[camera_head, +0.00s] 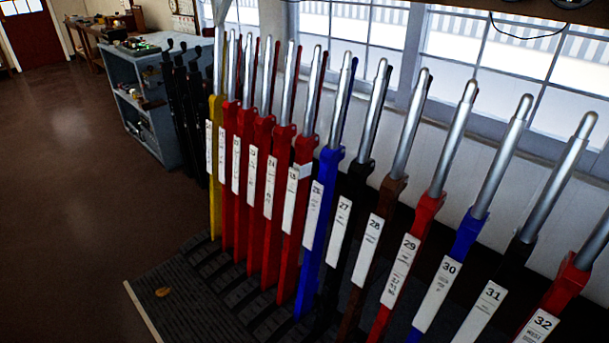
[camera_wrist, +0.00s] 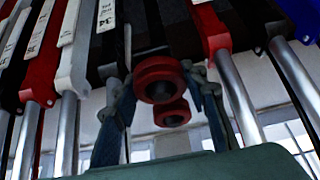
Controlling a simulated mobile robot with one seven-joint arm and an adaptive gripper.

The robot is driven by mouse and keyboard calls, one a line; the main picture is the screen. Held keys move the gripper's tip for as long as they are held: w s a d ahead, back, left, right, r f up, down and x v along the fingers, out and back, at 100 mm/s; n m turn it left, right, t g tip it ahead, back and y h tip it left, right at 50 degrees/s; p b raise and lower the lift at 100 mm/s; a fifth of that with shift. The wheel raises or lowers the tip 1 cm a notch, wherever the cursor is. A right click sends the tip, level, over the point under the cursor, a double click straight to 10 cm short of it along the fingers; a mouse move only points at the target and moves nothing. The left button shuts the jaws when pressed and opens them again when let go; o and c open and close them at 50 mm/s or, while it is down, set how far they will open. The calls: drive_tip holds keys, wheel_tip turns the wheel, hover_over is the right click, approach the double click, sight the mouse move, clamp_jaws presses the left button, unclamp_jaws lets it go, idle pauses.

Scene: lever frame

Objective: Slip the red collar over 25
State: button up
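The red collar (camera_wrist: 160,80) shows in the wrist view as a thick ring with a dark hole, with a second red ring shape (camera_wrist: 172,113) just below it. It sits between the two fingers of my gripper (camera_wrist: 161,82), which appear closed on its sides. The gripper and collar are not in the head view. Lever 25 (camera_head: 303,150) is the red lever just left of blue lever 26 (camera_head: 330,165) in the head view. Its silver handle (camera_head: 315,90) stands up bare with a rounded top. Its label is small and hard to read.
Levers stand in a close row, including black 27 (camera_head: 365,172), brown 28 (camera_head: 388,192) and red 29 (camera_head: 425,215). Windows are behind them. A grey shelf (camera_head: 150,110) stands back left. The floor (camera_head: 70,180) at left is open.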

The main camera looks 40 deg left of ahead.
drive_tip(key=c, duration=0.4)
drive_tip(key=shift+o, duration=0.2)
drive_tip(key=shift+r+p, duration=3.25)
drive_tip(key=shift+r, duration=1.05)
